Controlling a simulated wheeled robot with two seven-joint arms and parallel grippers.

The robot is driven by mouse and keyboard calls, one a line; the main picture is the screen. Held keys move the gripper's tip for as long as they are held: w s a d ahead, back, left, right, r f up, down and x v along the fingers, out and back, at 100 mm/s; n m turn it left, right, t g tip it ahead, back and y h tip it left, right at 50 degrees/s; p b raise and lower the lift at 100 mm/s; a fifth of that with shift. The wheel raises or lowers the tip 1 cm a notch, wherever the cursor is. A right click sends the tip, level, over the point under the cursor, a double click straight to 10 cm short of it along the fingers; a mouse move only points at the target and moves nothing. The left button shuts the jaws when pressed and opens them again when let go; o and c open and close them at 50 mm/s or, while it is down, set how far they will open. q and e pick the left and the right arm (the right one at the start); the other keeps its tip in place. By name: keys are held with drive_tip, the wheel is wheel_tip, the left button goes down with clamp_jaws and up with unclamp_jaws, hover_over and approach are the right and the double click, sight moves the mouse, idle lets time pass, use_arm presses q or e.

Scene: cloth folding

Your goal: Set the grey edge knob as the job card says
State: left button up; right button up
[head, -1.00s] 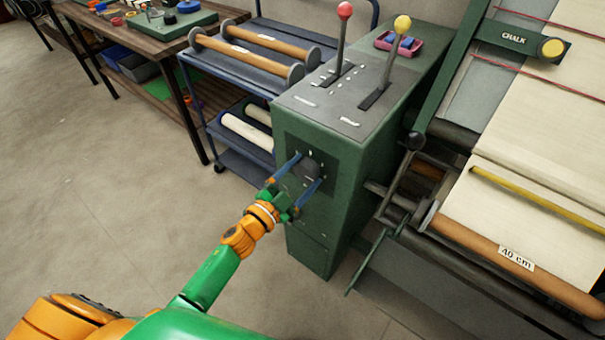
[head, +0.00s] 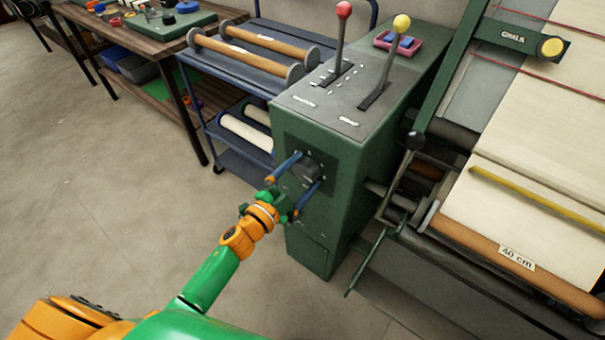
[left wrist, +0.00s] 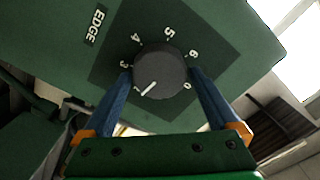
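The dark grey edge knob (head: 307,171) sits on a dark plate on the front of the green machine cabinet (head: 338,210). In the left wrist view the knob (left wrist: 161,72) has a white pointer aimed down-left, near what looks like a 1. Numbers ring it, and an EDGE label (left wrist: 96,25) is at the upper left. My left gripper (head: 309,168) is open, its two blue fingers on either side of the knob; it also shows in the left wrist view (left wrist: 160,74). I cannot tell whether the fingertips touch the knob. No readable job card shows. My right gripper is out of view.
A red-knobbed lever (head: 341,30) and a yellow-knobbed lever (head: 391,55) stand on the cabinet near a pink tray (head: 417,45). A cloth roller with a 40 cm label (head: 516,258) is at right. A blue cart (head: 228,85) stands behind left. Floor at left is clear.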

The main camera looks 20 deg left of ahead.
use_arm(q)
drive_tip(key=v, duration=0.7)
idle(0.3)
drive_tip(key=s+a+f+n+g+y+p, duration=0.1)
drive_tip(key=s+f+n+g+y, duration=0.2)
drive_tip(key=f, duration=0.5)
drive_tip(key=s+a+f+n+g+y, duration=0.15)
drive_tip(key=s+f, duration=0.25)
drive_tip(key=f, duration=0.4)
drive_tip(key=s+a+f+n+g+y+p, duration=0.1)
drive_tip(key=s+a+f+n+g, duration=0.2)
drive_tip(key=f, duration=0.5)
drive_tip(key=s+d+f+n+g, duration=0.1)
drive_tip(key=s+f+g, duration=0.3)
drive_tip(key=s, duration=0.7)
drive_tip(key=s+d+f+n+g, duration=0.1)
drive_tip(key=s+f+n+g, duration=0.2)
drive_tip(key=s, duration=0.8)
wheel_tip(320, 180, down, 2)
drive_tip(key=shift+s+f+g+y, duration=0.15)
drive_tip(key=shift+s+g+y, duration=0.2)
drive_tip(key=shift+g, duration=0.4)
drive_tip(key=shift+d, duration=0.1)
